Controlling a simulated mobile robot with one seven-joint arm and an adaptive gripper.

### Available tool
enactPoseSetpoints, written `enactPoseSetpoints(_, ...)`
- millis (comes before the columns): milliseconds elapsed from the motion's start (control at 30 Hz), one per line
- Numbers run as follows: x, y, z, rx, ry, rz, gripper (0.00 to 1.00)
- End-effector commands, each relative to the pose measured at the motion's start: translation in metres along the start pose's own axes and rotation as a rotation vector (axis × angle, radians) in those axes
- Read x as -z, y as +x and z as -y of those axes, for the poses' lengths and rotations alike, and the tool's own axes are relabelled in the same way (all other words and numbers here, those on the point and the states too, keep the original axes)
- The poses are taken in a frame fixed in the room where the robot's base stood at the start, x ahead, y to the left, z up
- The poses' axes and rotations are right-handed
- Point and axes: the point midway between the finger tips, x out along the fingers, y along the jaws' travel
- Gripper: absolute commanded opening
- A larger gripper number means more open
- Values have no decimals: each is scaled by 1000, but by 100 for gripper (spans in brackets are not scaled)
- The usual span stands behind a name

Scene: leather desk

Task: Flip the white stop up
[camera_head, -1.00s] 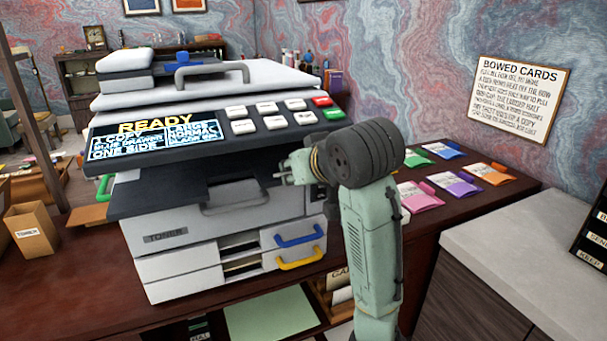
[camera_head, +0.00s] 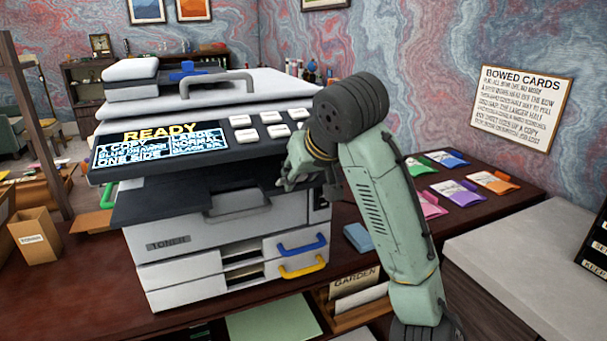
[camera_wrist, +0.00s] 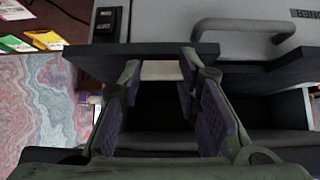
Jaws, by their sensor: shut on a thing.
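The copier (camera_head: 215,215) stands on the desk, with a dark tray (camera_head: 160,202) sticking out of its front. My gripper (camera_head: 285,183) is at the right end of this tray, under the sloped control panel, with its fingers pointing down. In the wrist view my gripper (camera_wrist: 160,72) has its two purple-padded fingers on either side of a small pale piece, the white stop (camera_wrist: 160,70), at the dark tray's edge. It is shut on this piece. The stop looks flat against the dark edge; its tilt is hard to tell. In the head view my fingers and wrist hide the stop.
The control panel (camera_head: 140,153) overhangs closely above my gripper. Blue (camera_head: 300,244) and yellow (camera_head: 303,266) drawer handles are below. A blue block (camera_head: 358,237) lies right of the copier. Coloured packets (camera_head: 455,190) lie farther right, and a grey counter (camera_head: 520,250) stands at front right.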

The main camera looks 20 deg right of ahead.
Motion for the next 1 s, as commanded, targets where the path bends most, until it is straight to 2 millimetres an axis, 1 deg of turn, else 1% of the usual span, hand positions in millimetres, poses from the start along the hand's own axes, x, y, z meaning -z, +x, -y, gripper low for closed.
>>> enactPoseSetpoints(33,1,3,14,26,-30,1,32)
enactPoseSetpoints(600,1,2,10,22,-20,1,70)
enactPoseSetpoints(867,0,2,8,19,-16,2,70)
enactPoseSetpoints(1000,1,-6,6,15,-15,1,70)
